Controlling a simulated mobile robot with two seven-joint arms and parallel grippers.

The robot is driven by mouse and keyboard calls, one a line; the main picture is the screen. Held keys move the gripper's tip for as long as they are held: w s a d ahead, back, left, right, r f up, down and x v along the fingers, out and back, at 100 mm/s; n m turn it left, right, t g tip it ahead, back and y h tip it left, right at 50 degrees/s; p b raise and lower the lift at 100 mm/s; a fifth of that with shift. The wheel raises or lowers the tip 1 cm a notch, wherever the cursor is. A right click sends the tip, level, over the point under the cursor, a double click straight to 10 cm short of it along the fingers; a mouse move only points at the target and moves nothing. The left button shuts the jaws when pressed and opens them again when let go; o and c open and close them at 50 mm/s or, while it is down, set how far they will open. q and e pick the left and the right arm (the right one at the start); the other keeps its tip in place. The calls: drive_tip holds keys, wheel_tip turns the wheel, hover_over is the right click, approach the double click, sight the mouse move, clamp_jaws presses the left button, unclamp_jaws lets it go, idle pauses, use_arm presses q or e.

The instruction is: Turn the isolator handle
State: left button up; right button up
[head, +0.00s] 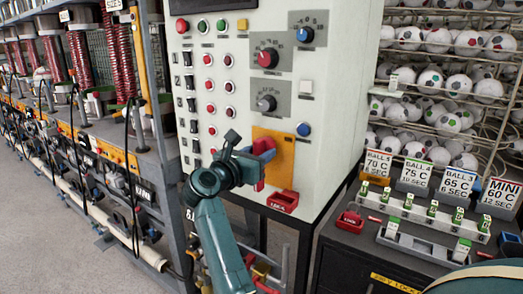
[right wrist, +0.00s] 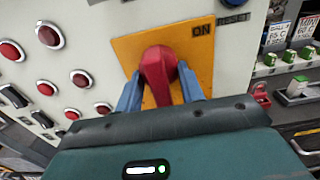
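The isolator handle (head: 263,146) is red and sits on a yellow-orange plate (head: 287,152) on the front of the pale control cabinet. The plate has the word ON at its upper right in the right wrist view. My right gripper (head: 254,163) is at the handle, and its arm hides part of it in the head view. In the right wrist view the red handle (right wrist: 157,72) stands between the two blue fingers of my right gripper (right wrist: 160,80). The fingers are apart, with slivers of plate showing beside the handle; firm contact is not visible. My left gripper is not in view.
A blue reset button (head: 304,129) is right of the plate. A red lock holder (head: 283,201) sits just below it. Red buttons (right wrist: 47,36) and black switches are to the left. A bench with labelled signs (head: 412,175) and ball racks (head: 450,90) stand at the right.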

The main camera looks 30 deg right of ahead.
clamp_jaws()
idle(0.4)
